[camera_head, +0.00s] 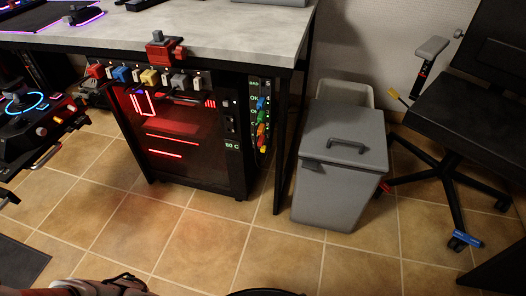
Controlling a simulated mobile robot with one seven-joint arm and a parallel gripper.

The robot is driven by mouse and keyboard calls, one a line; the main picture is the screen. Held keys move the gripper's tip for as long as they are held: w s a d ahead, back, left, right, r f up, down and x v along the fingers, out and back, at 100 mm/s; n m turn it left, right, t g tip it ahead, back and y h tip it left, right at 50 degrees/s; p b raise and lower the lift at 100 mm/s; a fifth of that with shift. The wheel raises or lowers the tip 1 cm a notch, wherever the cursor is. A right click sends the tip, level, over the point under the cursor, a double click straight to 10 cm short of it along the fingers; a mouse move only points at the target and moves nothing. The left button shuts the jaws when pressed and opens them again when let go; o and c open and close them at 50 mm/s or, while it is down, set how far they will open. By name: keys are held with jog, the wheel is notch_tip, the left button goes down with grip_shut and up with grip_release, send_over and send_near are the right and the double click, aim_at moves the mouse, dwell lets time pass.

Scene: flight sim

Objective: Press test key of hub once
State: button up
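A narrow dark vertical panel (260,115) with green-white lettering and several coloured plugs, blue, green, orange and red, is mounted under the desk's right end. A row of coloured plugs or switches (149,77), red, blue, yellow and grey, runs along the desk's front edge. I cannot tell for certain which of these is the hub, and no test key can be read at this size. My gripper is not recognisable in the picture. Only cut-off dark and pinkish parts, perhaps mine, show at the bottom edge.
A glowing red computer case (180,140) stands under the grey desk (240,25). A grey lidded bin (340,165) stands right of the desk leg. A black office chair (455,120) is at right, and a control console (40,125) at left. The tiled floor in front is mostly clear.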

grip_shut()
dwell(1.4)
